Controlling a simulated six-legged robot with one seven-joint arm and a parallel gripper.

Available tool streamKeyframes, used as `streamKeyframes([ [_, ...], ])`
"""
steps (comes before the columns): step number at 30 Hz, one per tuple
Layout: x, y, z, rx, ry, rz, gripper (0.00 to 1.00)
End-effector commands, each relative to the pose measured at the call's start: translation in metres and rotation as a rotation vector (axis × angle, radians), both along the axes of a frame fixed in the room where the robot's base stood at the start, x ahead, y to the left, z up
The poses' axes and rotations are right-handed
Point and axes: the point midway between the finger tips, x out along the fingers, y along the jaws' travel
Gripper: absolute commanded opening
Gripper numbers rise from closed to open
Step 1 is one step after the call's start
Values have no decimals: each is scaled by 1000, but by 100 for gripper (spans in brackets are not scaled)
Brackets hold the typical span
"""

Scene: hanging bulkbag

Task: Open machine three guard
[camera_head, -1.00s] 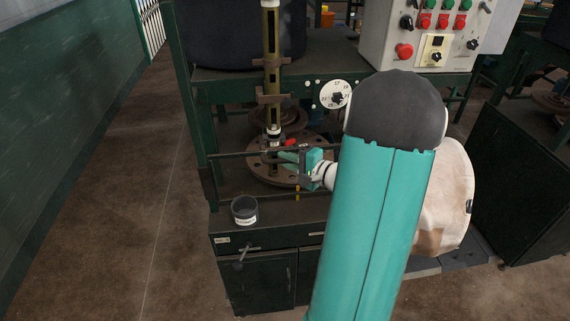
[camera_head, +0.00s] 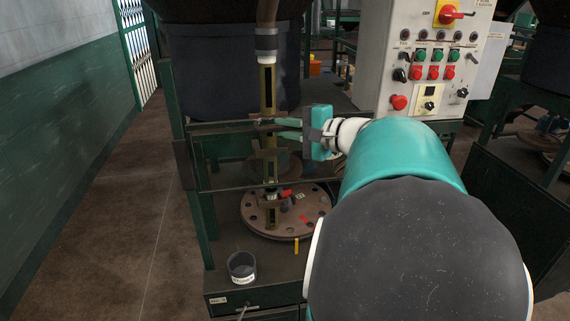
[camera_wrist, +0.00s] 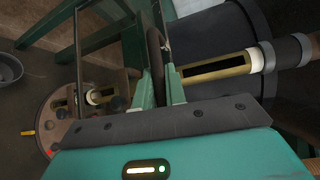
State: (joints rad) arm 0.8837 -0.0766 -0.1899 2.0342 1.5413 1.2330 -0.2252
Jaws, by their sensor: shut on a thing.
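The machine guard (camera_head: 225,131) is a dark framed, see-through panel across the front of the machine, above a round bolted plate (camera_head: 262,221). My gripper (camera_head: 276,128) reaches in from the right, its green fingers at the guard's upper bar. In the wrist view the fingers (camera_wrist: 160,85) are shut around a dark bar or handle (camera_wrist: 155,48) of the guard. The guard stands raised, with its lower edge above the plate. My arm hides the right end of the guard and part of the bench.
A white control box (camera_head: 405,85) with red and green buttons stands close behind my arm. A brass-coloured column (camera_head: 267,110) rises behind the guard. A dark cup (camera_head: 241,266) sits on the bench's front left. The floor at left (camera_head: 120,220) is clear.

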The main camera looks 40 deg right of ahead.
Motion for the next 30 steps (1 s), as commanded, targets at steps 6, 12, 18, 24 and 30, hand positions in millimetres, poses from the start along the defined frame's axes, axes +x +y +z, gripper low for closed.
streamKeyframes([
  [6,2,2,63,-6,-3,7,0],
  [12,3,2,95,-2,-1,5,0],
  [18,4,1,107,0,-1,5,0],
  [24,4,1,108,1,-1,5,0],
  [30,4,1,107,1,0,5,22],
])
